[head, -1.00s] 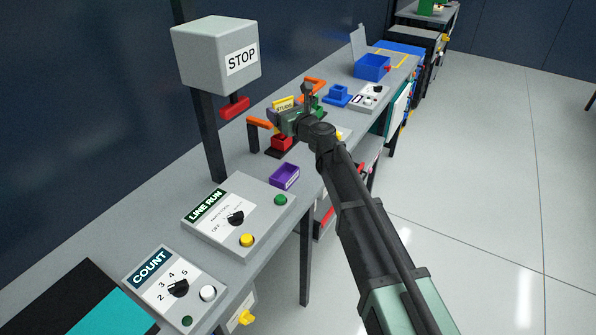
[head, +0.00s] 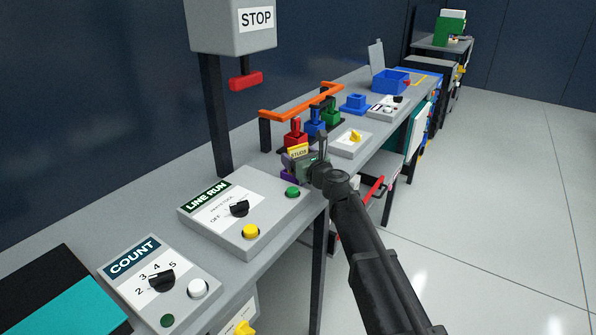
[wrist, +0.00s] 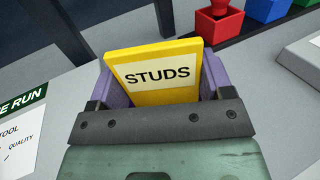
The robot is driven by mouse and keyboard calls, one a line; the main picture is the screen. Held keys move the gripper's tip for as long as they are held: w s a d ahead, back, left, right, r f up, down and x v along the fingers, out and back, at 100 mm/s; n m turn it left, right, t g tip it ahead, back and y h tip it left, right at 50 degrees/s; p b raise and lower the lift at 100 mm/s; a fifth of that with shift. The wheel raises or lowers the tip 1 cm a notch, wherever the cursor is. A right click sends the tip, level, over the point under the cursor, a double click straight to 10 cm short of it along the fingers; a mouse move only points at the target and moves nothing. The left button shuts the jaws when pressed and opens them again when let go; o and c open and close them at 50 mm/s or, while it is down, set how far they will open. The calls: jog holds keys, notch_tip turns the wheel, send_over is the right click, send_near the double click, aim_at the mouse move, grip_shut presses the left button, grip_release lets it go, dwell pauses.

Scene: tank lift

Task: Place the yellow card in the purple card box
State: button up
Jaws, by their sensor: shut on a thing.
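The yellow card (head: 299,151) labelled STUDS stands tilted in my gripper (head: 302,164). In the wrist view, the yellow card (wrist: 157,76) rises beyond the dark jaw bar of my gripper (wrist: 163,120), which is shut on it and hides its lower part. The purple card box (head: 287,175) is mostly hidden behind my gripper in the head view. In the wrist view, walls of the purple card box (wrist: 214,75) show on both sides of the card. The card lies over or within the box opening; I cannot tell how deep its lower edge is.
The LINE RUN panel (head: 245,217) is left of my gripper. A red block (head: 295,136), a blue block (head: 316,122) and a green block (head: 331,113) stand behind it near an orange rail (head: 302,103). A grey box with a yellow knob (head: 354,137) is to the right.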

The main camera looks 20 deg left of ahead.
jog(key=shift+f+p, duration=0.25)
jog(key=shift+p, duration=0.05)
jog(key=shift+f, duration=0.2)
jog(key=o, duration=0.9)
jog(key=shift+r, duration=0.15)
jog(key=v, duration=1.2)
jog(key=shift+d, duration=0.1)
jog(key=s+d+f+n+g+h, duration=0.3)
jog(key=s+d+n, duration=0.4)
jog(key=d, duration=0.5)
jog(key=s+d+f+n+g+h, duration=0.4)
jog(key=s+d+f+n+h, duration=0.2)
jog(key=d+n, duration=0.4)
jog(key=s+d+f+n+g+h, duration=0.3)
jog(key=s+d+f+n+h, duration=0.2)
jog(key=d, duration=0.8)
jog(key=shift+s+d+f+n+g, duration=0.2)
jog(key=shift+s+f+n, duration=0.6)
jog(key=shift+n, duration=0.05)
jog(key=shift+s+d+f+n+g, duration=0.15)
jog(key=shift+s+f+n+g, duration=0.05)
jog(key=shift+s+f+n, duration=0.6)
